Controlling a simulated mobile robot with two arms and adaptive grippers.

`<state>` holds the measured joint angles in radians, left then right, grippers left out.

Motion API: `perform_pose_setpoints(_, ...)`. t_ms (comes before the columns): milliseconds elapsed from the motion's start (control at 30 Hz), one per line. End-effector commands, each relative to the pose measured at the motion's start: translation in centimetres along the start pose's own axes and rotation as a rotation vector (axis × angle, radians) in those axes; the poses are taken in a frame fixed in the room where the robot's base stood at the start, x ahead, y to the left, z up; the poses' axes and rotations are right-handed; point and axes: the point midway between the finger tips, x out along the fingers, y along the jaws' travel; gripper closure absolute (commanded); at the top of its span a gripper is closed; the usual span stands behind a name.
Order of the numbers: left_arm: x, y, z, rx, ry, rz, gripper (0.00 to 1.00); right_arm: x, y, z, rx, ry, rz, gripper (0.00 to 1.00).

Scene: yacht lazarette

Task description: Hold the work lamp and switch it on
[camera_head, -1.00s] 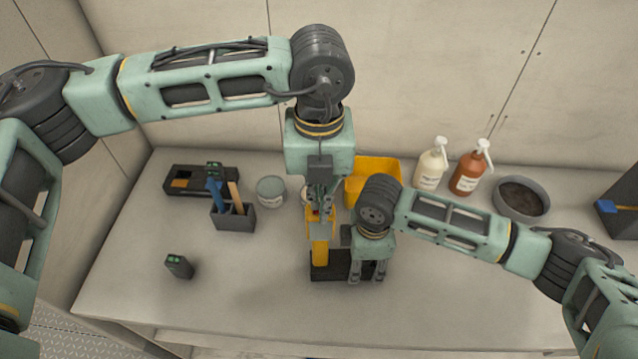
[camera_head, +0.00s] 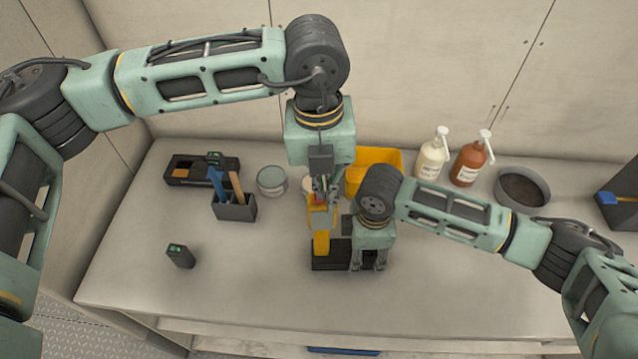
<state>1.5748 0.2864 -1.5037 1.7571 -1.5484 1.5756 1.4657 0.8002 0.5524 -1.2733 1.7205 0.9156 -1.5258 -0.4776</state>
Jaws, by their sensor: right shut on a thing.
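The work lamp (camera_head: 321,242) looks like a yellow body with a black block at its lower end, on the bench just below the middle of the view. My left gripper (camera_head: 324,198) points down over the lamp's upper end, where a small red part shows. Whether its fingers touch the lamp, and how far they are apart, I cannot tell. My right gripper (camera_head: 368,268) points down at the right side of the black block and is shut on the lamp there. My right wrist hides part of that contact.
A yellow bin (camera_head: 378,160) stands behind my grippers. White (camera_head: 432,162) and brown (camera_head: 467,165) pump bottles and a grey bowl (camera_head: 523,188) stand at the back right. A tool holder (camera_head: 235,208), a tin (camera_head: 272,181) and a small black box (camera_head: 180,256) are at left. The front bench is clear.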

Motion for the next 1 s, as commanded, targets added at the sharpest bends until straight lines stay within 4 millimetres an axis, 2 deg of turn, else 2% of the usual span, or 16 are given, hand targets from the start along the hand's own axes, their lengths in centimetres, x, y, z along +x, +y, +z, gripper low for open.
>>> perform_pose_setpoints(100, 0.3, -0.6, -0.2, 0.003, 0.005, -0.003, 1.0, -0.1, 0.0, -0.4, -0.004, 0.008, 0.001, 0.87)
perform_pose_setpoints(367, 0.3, -0.6, -0.2, 0.002, 0.004, -0.001, 1.0, -0.1, 0.0, -0.4, -0.004, 0.009, 0.001, 0.87)
perform_pose_setpoints(533, -0.5, -0.8, -0.1, 0.001, 0.002, -0.001, 1.0, -0.1, 0.0, -0.4, -0.004, 0.009, 0.001, 0.87)
perform_pose_setpoints(667, -2.6, -1.4, -0.1, 0.002, -0.001, -0.003, 1.0, -0.1, 0.0, -0.3, -0.003, 0.009, 0.001, 0.87)
perform_pose_setpoints(1000, -10.1, -3.4, -0.1, 0.002, 0.0, -0.003, 1.0, -0.1, 0.0, -0.2, -0.002, 0.006, 0.001, 0.87)
